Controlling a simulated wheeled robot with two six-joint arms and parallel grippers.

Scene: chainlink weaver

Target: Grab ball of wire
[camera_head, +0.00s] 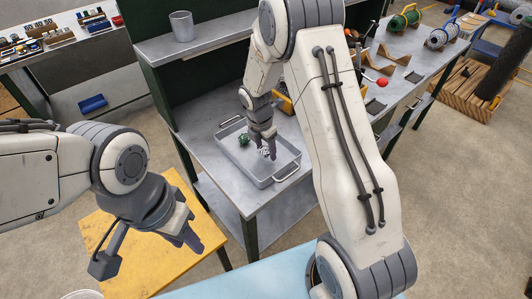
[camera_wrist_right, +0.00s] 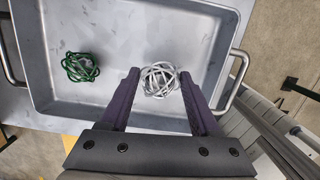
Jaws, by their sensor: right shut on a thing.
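A silver ball of wire (camera_wrist_right: 160,80) sits between the two fingers of my right gripper (camera_wrist_right: 160,88), which is shut on it. A green ball of wire (camera_wrist_right: 80,66) lies apart from it, to the left in the right wrist view. In the head view the right gripper (camera_head: 266,150) reaches down into the grey metal tray (camera_head: 262,182), with the silver ball (camera_head: 264,152) at its fingertips and the green ball (camera_head: 243,140) to its left. My left gripper (camera_head: 190,243) hangs empty over the yellow table; its finger gap is unclear.
The tray has raised walls and a handle (camera_wrist_right: 236,80) at each end. It stands on a grey workbench (camera_head: 215,165) with a shelf holding a grey cup (camera_head: 181,26). A yellow table (camera_head: 130,255) is at the front left. Wire spools (camera_head: 405,18) stand at the back right.

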